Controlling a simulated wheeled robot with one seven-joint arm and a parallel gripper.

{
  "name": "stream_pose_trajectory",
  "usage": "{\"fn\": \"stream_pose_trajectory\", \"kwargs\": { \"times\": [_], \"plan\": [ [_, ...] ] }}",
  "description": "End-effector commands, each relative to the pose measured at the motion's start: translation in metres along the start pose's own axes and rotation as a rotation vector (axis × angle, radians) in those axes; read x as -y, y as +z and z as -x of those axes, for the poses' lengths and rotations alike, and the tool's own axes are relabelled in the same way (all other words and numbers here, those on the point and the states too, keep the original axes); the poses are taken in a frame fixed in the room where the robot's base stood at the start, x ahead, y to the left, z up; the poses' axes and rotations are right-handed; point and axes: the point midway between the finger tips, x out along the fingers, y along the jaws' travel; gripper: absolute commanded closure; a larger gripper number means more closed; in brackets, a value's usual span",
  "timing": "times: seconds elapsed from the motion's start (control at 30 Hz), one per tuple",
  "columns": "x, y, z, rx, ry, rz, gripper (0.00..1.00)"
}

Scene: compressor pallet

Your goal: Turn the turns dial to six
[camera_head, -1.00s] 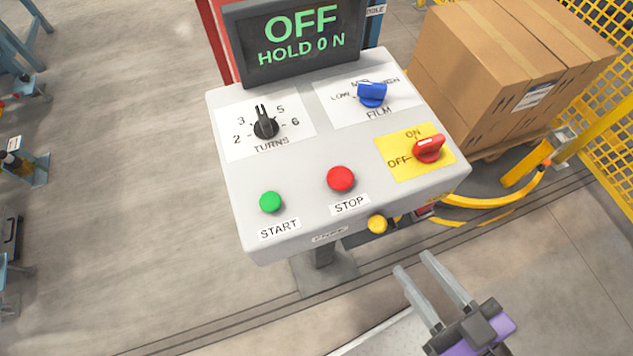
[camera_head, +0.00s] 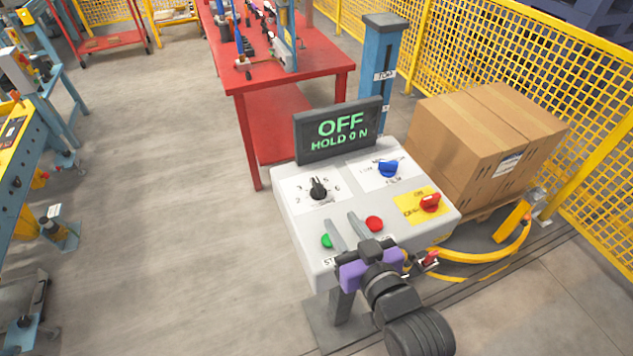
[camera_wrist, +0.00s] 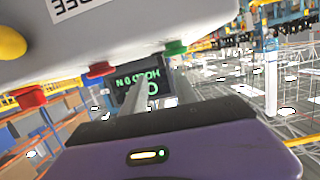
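The turns dial (camera_head: 318,188) is a black knob on a white label at the panel's upper left. Its pointer stands up the panel, between the 3 and the 5; the numeral behind it is hidden. The 6 is to its right. My gripper (camera_head: 341,218) has two parallel grey fingers apart with nothing between them. It is in front of the lower panel, by the green start button (camera_head: 327,241) and red stop button (camera_head: 374,223). In the wrist view, the fingers (camera_wrist: 160,92) reach past the panel's edge toward the display (camera_wrist: 138,88); the dial is not visible there.
The screen (camera_head: 338,131) behind the panel reads OFF and HOLD 0 N. Boxes (camera_head: 490,140) stand at right, a red table (camera_head: 290,80) behind.

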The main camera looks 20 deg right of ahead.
Motion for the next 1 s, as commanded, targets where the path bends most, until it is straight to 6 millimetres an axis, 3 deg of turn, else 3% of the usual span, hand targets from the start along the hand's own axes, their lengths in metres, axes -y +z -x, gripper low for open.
{"fn": "stream_pose_trajectory", "kwargs": {
  "times": [0.03,0.1,0.3,0.53,1.0],
  "plan": [
    [0.000,-0.015,-0.015,0.024,-0.003,0.007,0.65],
    [0.001,-0.021,-0.031,0.068,-0.006,0.015,0.65],
    [0.001,-0.029,-0.056,0.150,-0.013,0.034,0.65],
    [0.001,-0.027,-0.072,0.167,-0.014,0.037,0.65],
    [0.001,-0.018,-0.131,0.164,-0.013,0.036,0.65]
  ]
}}
